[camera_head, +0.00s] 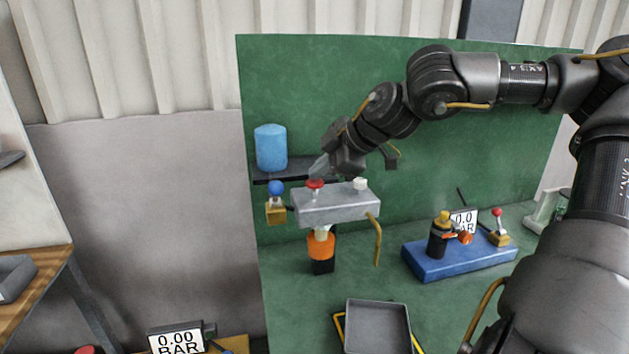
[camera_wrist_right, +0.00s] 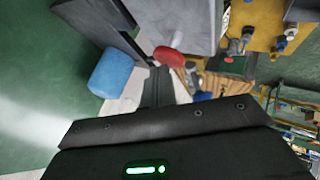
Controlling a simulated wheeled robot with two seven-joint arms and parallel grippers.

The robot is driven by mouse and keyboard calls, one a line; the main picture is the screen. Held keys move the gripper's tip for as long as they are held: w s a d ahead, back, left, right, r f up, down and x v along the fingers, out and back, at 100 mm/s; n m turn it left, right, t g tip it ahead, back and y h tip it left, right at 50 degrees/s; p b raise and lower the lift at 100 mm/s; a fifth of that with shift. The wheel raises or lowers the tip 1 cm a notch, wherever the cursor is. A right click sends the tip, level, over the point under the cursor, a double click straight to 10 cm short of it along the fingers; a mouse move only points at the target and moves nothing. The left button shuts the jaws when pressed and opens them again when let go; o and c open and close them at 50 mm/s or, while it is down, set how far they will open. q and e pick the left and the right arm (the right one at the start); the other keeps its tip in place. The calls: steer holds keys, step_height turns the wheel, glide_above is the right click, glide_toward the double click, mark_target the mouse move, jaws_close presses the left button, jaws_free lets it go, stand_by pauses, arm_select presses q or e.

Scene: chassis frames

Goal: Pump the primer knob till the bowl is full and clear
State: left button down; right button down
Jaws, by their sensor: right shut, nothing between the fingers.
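A grey filter head (camera_head: 335,205) is mounted on the green panel. A red knob (camera_head: 315,184) sits on its top left, and a small white cap (camera_head: 360,184) on its top right. An orange collar (camera_head: 321,244) with a dark lower part hangs below it; I cannot tell any fluid level in this bowl. My right gripper (camera_head: 320,168) is shut and empty, just above the red knob. In the right wrist view the red knob (camera_wrist_right: 168,56) shows close beyond the fingers; I cannot tell whether they touch. My left gripper is not in view.
A blue cylinder (camera_head: 271,147) stands on a dark shelf beside the gripper. A blue-balled valve (camera_head: 276,189) is left of the head, a yellow hose (camera_head: 376,240) right. Below are a grey tray (camera_head: 378,304) and a blue base (camera_head: 461,258).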

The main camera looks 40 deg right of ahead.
mark_target(320, 181)
steer(key=shift+f+b, duration=0.45)
steer(key=shift+f, duration=0.25)
stand_by(0.3)
steer(key=shift+r, duration=0.1)
steer(key=shift+r+p, duration=1.05)
steer(key=shift+r, duration=0.3)
steer(key=shift+r, duration=0.1)
steer(key=shift+r+p, duration=1.8)
steer(key=shift+r, duration=0.65)
